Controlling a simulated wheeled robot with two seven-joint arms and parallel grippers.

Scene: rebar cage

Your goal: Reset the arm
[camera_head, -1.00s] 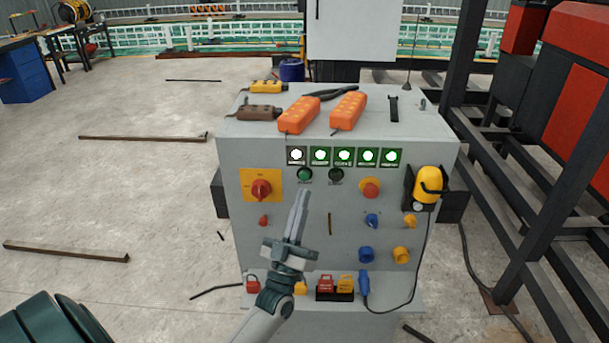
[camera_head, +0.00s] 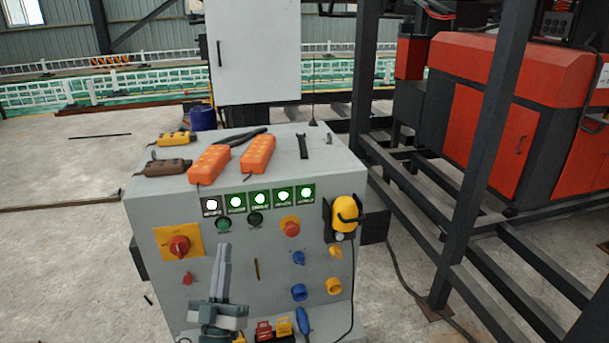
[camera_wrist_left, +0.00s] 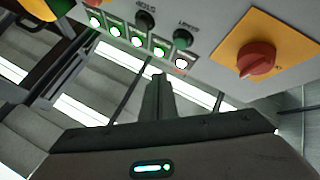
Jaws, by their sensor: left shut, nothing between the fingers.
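My left gripper (camera_head: 225,250) stands upright in front of the lower left of the grey control cabinet (camera_head: 215,265), fingers pointing up. Its fingers are together with nothing between them. In the left wrist view the closed fingers (camera_wrist_left: 158,90) show below a row of lit white-green buttons. The cabinet's red rotary switch (camera_head: 179,246) on its yellow plate is left of the fingers in the head view. It also shows at the upper right of the wrist view (camera_wrist_left: 257,60). I cannot tell the exact gap to the panel. My right gripper is not in view.
Two orange pendants (camera_head: 210,164) (camera_head: 258,153), a yellow one (camera_head: 173,139) and a brown one (camera_head: 164,166) lie on the cabinet top. A yellow lamp-like device (camera_head: 345,214) hangs at its right. Dark steel framing and red machinery (camera_head: 490,130) stand right. Floor at left is mostly open.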

